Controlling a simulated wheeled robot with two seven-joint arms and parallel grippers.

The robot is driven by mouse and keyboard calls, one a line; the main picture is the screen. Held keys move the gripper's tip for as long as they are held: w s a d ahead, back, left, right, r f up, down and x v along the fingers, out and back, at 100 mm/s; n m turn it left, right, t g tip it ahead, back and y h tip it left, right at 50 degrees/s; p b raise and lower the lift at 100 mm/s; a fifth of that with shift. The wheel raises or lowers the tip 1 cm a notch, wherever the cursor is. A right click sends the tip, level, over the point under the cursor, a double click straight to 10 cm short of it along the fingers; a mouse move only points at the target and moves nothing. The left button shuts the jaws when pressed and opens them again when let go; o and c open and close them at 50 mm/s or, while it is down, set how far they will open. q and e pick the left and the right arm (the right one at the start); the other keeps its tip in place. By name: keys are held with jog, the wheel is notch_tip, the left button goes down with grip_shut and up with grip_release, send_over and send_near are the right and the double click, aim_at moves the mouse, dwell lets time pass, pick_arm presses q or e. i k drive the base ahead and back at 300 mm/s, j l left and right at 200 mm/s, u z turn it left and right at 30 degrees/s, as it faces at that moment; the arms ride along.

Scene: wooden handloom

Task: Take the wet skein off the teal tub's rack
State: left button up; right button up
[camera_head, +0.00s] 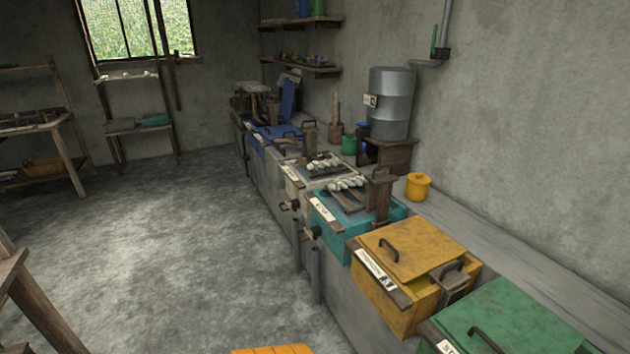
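The teal tub (340,245) stands in the row of tubs along the right wall. A wooden rack (347,202) lies across its top. A pale, twisted skein (346,184) rests on the far part of this rack. I cannot tell from this view how wet it is. A brown wooden post (380,196) rises at the tub's right side. Neither of my grippers is in view.
A whitish tub beyond carries another pale skein (323,162). Nearer are a lidded yellow tub (415,250) and a green tub (510,320). A yellow pot (418,186) stands behind the teal tub. The grey floor (190,260) left of the row is clear.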

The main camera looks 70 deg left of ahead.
aim_at(336, 186)
jog(key=u, duration=2.1)
